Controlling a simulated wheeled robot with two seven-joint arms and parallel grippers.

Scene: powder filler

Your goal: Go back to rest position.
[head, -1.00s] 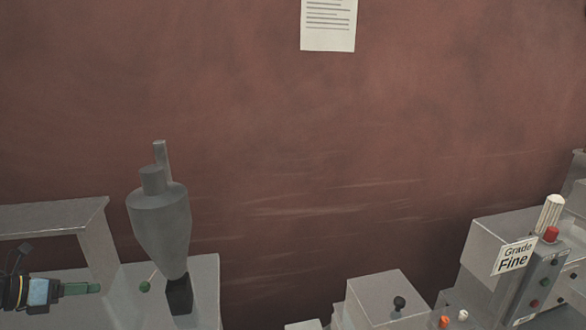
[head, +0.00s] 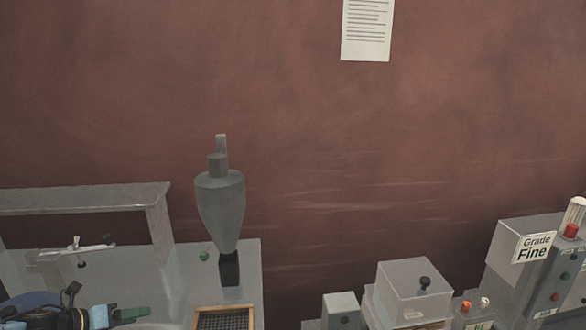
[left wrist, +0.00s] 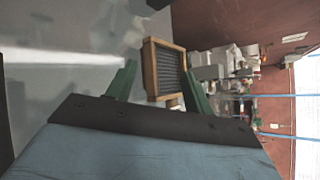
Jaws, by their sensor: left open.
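My left gripper (head: 130,315) is at the bottom left of the head view, with green fingers. It is open. In the left wrist view, the two green fingers of my left gripper (left wrist: 160,92) stand apart with nothing between them. A wooden-framed tray with a dark grid (left wrist: 148,70) lies beyond the fingers there. In the head view the tray (head: 197,318) is right of my gripper and apart from it. A grey vessel with a tapered body (head: 221,208) stands behind the tray. A small green knob (head: 204,256) is left of the vessel's base. My right gripper is not in view.
A grey raised shelf (head: 85,197) stands at the left, with a metal lever (head: 75,248) in front. A paper sheet (head: 367,28) hangs on the red wall.

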